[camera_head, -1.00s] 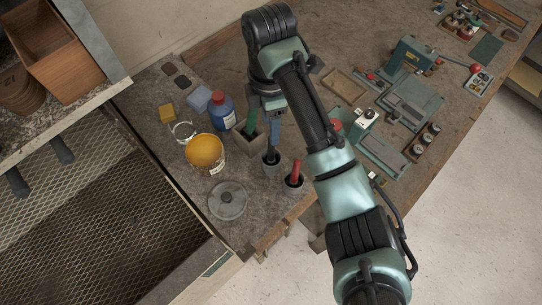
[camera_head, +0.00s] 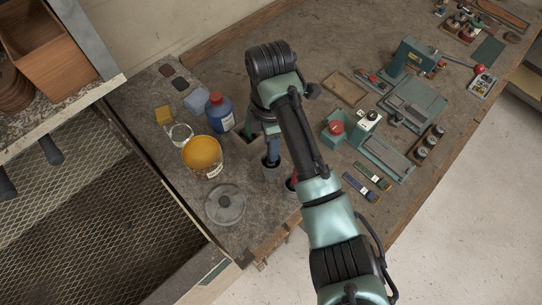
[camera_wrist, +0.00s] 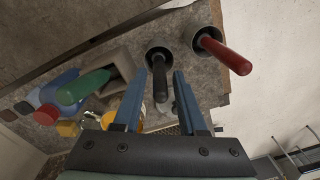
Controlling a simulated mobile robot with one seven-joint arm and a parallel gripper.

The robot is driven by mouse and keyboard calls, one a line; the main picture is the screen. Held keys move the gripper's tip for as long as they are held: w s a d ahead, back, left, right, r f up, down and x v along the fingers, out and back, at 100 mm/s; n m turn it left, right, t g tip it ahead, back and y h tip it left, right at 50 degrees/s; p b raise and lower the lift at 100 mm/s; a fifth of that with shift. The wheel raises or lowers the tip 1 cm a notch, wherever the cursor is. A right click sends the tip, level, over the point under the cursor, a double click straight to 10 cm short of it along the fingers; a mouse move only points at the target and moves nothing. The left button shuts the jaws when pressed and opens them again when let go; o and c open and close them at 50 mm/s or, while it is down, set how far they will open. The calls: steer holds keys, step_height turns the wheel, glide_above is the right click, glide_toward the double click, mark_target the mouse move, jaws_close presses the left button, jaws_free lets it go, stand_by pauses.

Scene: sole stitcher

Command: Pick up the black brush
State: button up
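The black brush (camera_wrist: 159,88) stands handle-up in a grey cup (camera_wrist: 147,56), seen from above in the wrist view. My gripper (camera_wrist: 159,73) is open, with one blue finger on each side of the black handle. No contact between fingers and handle is visible. In the head view my gripper (camera_head: 272,148) is over the cup (camera_head: 272,173), and my arm and fingers hide the black brush there.
A red-handled brush (camera_wrist: 228,55) stands in a neighbouring cup. On the other side are a green-handled tool (camera_wrist: 84,87) in a box and a blue bottle (camera_head: 220,112) with a red cap. A yellow tub (camera_head: 203,155) and a grey lid (camera_head: 225,204) lie nearby.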

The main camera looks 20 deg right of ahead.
jaws_close()
